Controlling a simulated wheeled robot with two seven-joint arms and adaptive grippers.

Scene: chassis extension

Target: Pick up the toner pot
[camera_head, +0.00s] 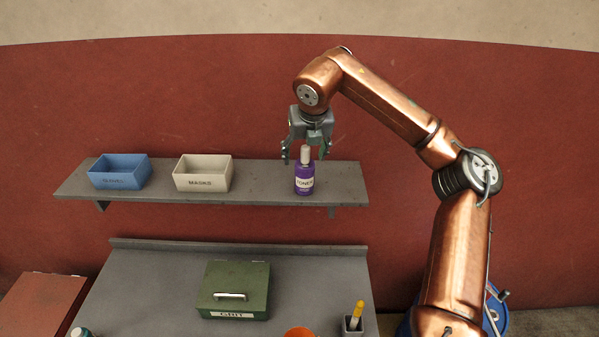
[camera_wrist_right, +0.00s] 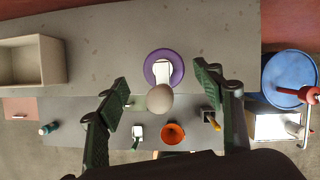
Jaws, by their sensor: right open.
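The toner pot (camera_head: 305,179) is a purple bottle with a pale cap and a white TONER label. It stands upright on the right part of the grey wall shelf (camera_head: 262,179). My right gripper (camera_head: 306,158) is open, pointing down above the pot, its fingers either side of the cap. In the right wrist view the pot (camera_wrist_right: 163,66) shows from above, its round pale cap towards the camera, between the spread fingers of the gripper (camera_wrist_right: 165,95). I cannot tell whether a finger touches it. My left gripper is not in view.
A blue bin (camera_head: 120,172) and a cream MASKS bin (camera_head: 203,174) stand on the shelf left of the pot. Below is a grey bench (camera_head: 150,285) with a green GRIT box (camera_head: 235,289), an orange bowl (camera_head: 300,332) and a grey holder (camera_head: 352,326). The shelf between cream bin and pot is clear.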

